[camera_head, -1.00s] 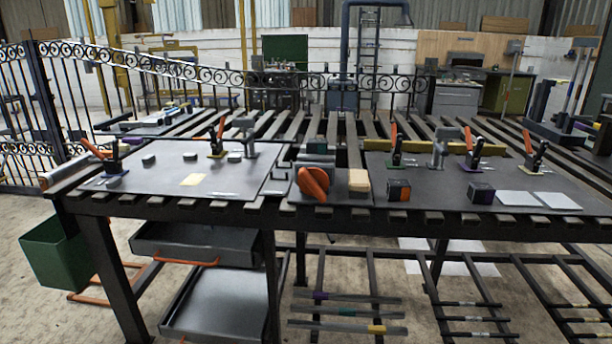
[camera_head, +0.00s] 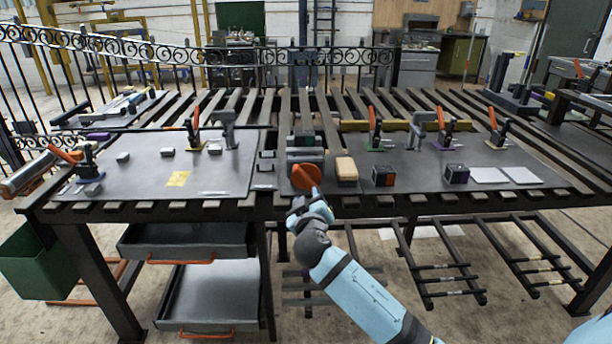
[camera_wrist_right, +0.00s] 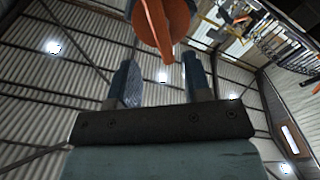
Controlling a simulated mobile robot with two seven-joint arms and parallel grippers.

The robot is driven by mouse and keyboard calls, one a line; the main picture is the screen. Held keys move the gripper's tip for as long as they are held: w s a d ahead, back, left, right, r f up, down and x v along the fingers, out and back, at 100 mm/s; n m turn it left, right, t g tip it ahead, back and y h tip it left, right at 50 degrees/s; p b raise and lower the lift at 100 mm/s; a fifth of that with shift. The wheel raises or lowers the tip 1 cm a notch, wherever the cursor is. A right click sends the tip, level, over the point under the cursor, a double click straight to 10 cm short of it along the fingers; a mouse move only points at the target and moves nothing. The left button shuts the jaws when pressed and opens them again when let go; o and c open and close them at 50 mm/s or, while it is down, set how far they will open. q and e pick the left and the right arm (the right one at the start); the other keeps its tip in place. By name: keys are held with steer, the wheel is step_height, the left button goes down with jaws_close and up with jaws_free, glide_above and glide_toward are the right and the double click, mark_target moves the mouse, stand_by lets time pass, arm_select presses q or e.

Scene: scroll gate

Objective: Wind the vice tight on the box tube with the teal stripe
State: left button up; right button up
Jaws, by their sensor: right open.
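The vice (camera_head: 304,153) stands at the front middle of the bench, with its orange handwheel (camera_head: 305,177) facing me. A dark greenish piece shows at the vice's top; I cannot make out a teal stripe or how tightly the jaws close. My right gripper (camera_head: 311,199) is just in front of the handwheel, at the bench's front edge. In the right wrist view its two fingers (camera_wrist_right: 161,75) are apart, and the orange handwheel (camera_wrist_right: 166,22) with its grip shows just beyond and between them. I cannot tell whether they touch it. My left gripper is out of view.
A wooden block (camera_head: 346,169) and a dark orange-marked cube (camera_head: 384,176) sit right of the vice. Upright orange-handled clamps (camera_head: 374,128) stand further back. A steel plate (camera_head: 225,170) lies to the left. The bench's front edge is below the wheel.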

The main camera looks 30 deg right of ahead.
mark_target(306, 178)
steer(key=x, duration=1)
steer(key=shift+w, duration=0.25)
jaws_close()
